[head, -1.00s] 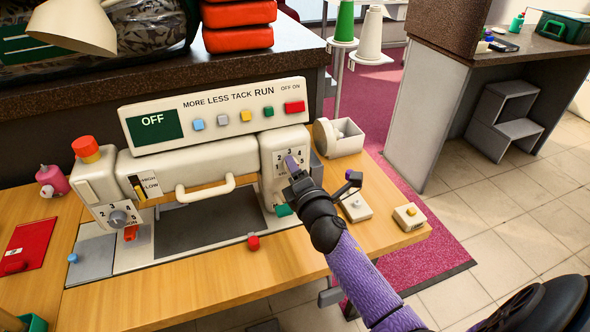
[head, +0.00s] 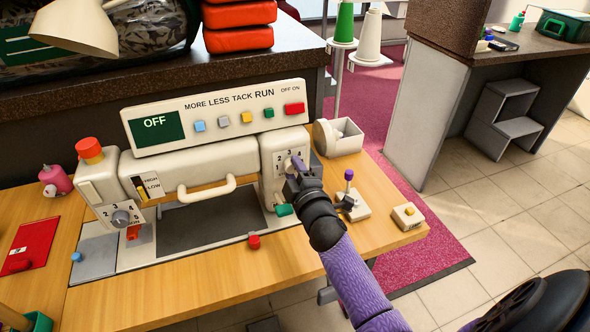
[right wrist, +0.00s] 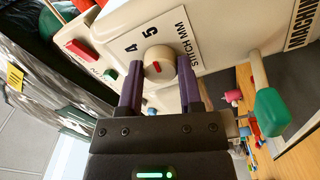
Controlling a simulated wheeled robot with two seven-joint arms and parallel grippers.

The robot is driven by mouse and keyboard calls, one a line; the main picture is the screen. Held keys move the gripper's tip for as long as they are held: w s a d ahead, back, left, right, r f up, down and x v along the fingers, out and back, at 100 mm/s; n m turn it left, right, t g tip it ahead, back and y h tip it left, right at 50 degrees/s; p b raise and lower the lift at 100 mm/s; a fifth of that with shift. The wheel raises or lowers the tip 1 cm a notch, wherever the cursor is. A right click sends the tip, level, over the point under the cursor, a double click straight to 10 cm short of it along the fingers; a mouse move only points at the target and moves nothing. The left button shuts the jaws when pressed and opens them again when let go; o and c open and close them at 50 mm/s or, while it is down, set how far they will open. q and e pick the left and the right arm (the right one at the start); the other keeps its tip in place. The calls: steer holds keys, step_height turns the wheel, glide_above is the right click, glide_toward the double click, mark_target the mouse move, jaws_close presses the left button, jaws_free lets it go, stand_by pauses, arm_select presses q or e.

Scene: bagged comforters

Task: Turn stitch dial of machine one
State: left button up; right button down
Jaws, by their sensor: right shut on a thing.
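The stitch dial (right wrist: 158,62) is a round pale knob with a red mark, on a white plate reading "STITCH MM" with the numbers 4 and 5. In the right wrist view the red mark points roughly towards the bare side of the plate. My right gripper (right wrist: 158,88) has its two purple fingers on either side of the dial, shut on it. In the head view my right gripper (head: 297,166) is at the right end of the cream machine (head: 190,160) and covers most of the dial. My left gripper is not in view.
A display reading "OFF" (head: 155,122) and coloured buttons are on the top panel. Another numbered dial (head: 120,218) is at the machine's left end. A green-tipped lever (head: 284,210) is just below my gripper. A purple-knobbed stick (head: 348,175) stands close on its right.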

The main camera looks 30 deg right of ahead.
steer(key=shift+f, duration=0.1)
stand_by(0.4)
steer(key=shift+c, duration=1.3)
jaws_free()
steer(key=p+v, duration=0.2)
steer(key=v, duration=0.8)
